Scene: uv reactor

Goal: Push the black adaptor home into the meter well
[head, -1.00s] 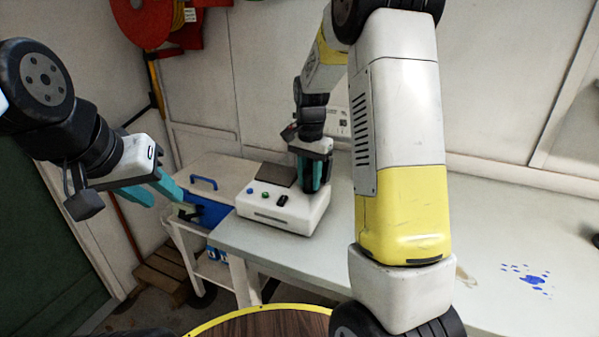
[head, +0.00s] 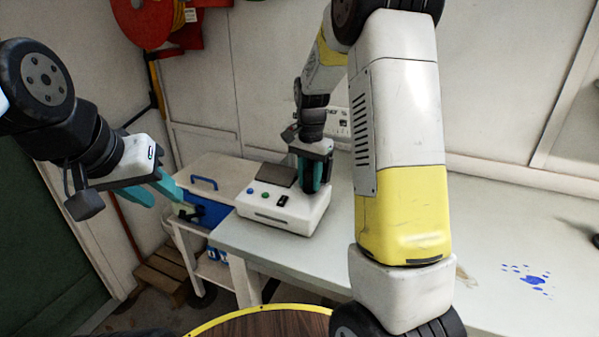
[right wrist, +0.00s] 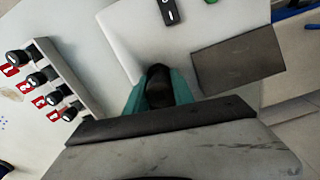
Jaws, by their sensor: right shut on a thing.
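The meter is a white box (head: 270,218) on the bench, with a blue button, a green button, a black switch and a dark plate on top. My right gripper (head: 315,188) is over its right rear part. In the right wrist view the teal fingers of that gripper (right wrist: 158,97) are shut on the black adaptor (right wrist: 158,82), whose rounded dark top shows between them. The well and the adaptor's lower end are hidden, so I cannot tell how deep it sits. My left gripper (head: 152,192) is open and empty, left of the meter.
A grey rack (right wrist: 75,85) with several black knobs and red labels stands beside the meter in the right wrist view. A blue open container (head: 212,212) is left of the meter. The bench (head: 330,245) is clear in front, with blue stains at right.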

